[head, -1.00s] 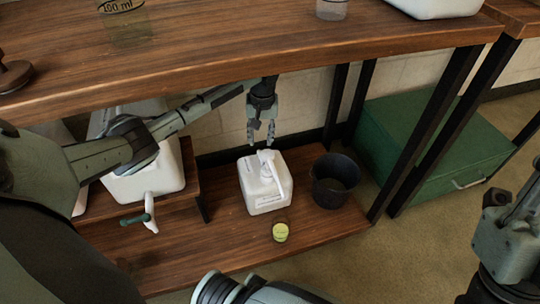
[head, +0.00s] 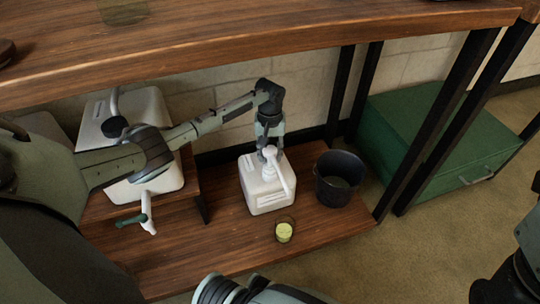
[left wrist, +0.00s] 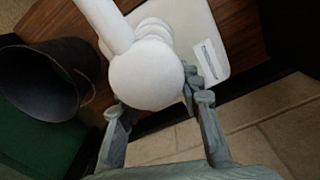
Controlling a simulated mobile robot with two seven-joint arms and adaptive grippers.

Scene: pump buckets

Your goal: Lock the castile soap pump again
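A white jug (head: 266,190) with a white pump (head: 270,172) stands upright on the lower shelf; its label is too small to read. The long white spout slants toward the front right. My left gripper (head: 270,142) points down just behind and above the pump. In the left wrist view, the round white pump head (left wrist: 147,74) lies close in front of the gripper (left wrist: 160,108), whose two fingers are apart, one on each side. Whether they touch the pump cannot be told. My right gripper does not show.
A dark bucket (head: 339,178) stands right of the jug, and a small cup (head: 284,231) of yellow-green liquid in front. White containers (head: 150,185) with a green-handled spigot are left. The upper tabletop (head: 230,45) overhangs. A green cabinet (head: 432,138) is right.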

